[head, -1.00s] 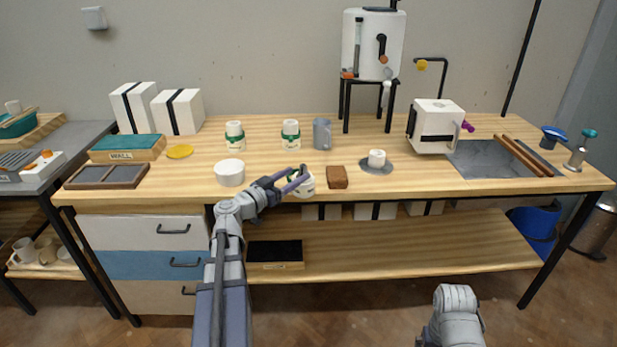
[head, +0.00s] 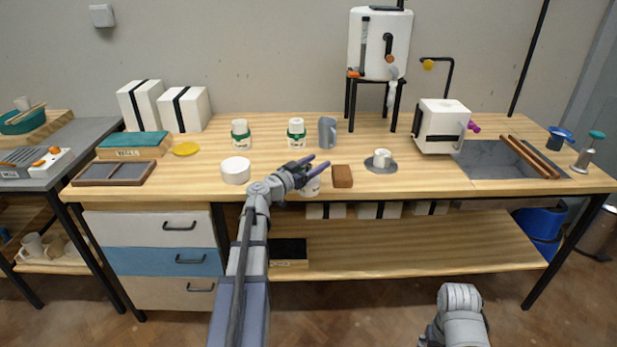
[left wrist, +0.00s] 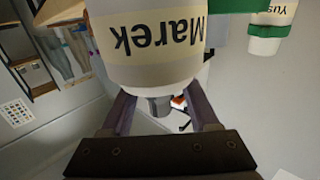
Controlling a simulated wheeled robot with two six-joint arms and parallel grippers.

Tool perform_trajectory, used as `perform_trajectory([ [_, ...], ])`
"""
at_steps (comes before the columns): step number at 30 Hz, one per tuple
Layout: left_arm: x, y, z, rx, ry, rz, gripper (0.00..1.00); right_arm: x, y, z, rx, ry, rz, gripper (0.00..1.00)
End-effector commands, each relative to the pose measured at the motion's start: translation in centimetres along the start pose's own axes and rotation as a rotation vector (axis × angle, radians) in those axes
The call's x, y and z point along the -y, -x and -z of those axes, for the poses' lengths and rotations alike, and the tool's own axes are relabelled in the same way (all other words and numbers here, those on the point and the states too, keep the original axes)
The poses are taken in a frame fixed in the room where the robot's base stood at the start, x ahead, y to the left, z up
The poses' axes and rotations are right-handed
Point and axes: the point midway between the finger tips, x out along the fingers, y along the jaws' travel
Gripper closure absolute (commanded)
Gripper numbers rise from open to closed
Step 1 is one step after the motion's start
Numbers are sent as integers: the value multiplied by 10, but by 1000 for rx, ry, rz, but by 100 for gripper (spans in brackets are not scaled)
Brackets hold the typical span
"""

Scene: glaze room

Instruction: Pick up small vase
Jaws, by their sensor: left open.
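In the head view this appears to be the pot (head: 311,187) at the table's front edge, partly hidden by my left gripper (head: 318,163). The gripper is open with its fingers spread; I cannot tell if they touch the pot. A small white vessel (head: 382,156) stands on a grey disc. I cannot tell which one is the small vase.
A brown block (head: 342,176) lies just right of my left gripper and a white tub (head: 235,171) stands to its left. Two green-banded pots (head: 240,134) (head: 296,133) and a grey mug (head: 327,132) stand behind. The table's front middle right has bare wood.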

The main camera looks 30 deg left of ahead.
Motion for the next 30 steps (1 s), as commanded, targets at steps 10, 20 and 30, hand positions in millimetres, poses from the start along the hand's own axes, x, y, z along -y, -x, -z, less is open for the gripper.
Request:
perform_trajectory([
  [10, 0, 1, 0, 0, 0, 0, 59, 0, 0, 0, 0, 0, 0, 5],
  [20, 0, 1, 0, 0, 0, 0, 97, 0, 0, 0, 0, 0, 0, 5],
  [30, 0, 1, 0, 0, 0, 0, 100, 0, 0, 0, 0, 0, 0, 5],
])
